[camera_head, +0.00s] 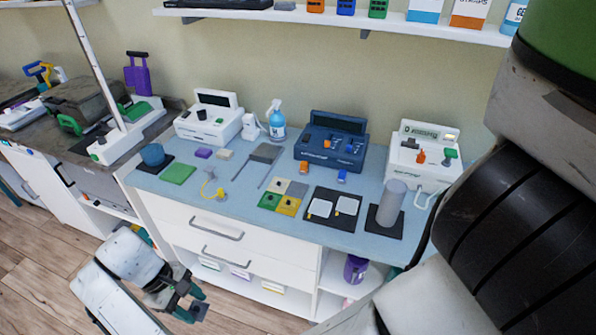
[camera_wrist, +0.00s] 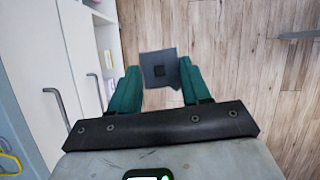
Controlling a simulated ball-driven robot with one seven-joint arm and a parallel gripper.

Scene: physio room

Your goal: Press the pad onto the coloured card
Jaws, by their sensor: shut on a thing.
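My gripper (camera_head: 188,301) hangs low in front of the counter's drawers, below the counter top and over the wooden floor. The pad also shows in the head view (camera_head: 199,311). The coloured card (camera_head: 290,205), with grey, tan, green and yellow squares, lies flat near the counter's front edge, up and right of my gripper. The gripper and pad are well apart from it.
A black mat (camera_head: 320,221) with two white squares lies right of the card. A grey cylinder (camera_head: 392,200) stands farther right. A yellow-handled item (camera_head: 213,188) and a green square (camera_head: 179,173) lie left. Drawer handles (camera_head: 217,229) stick out near my gripper. White and blue machines line the back.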

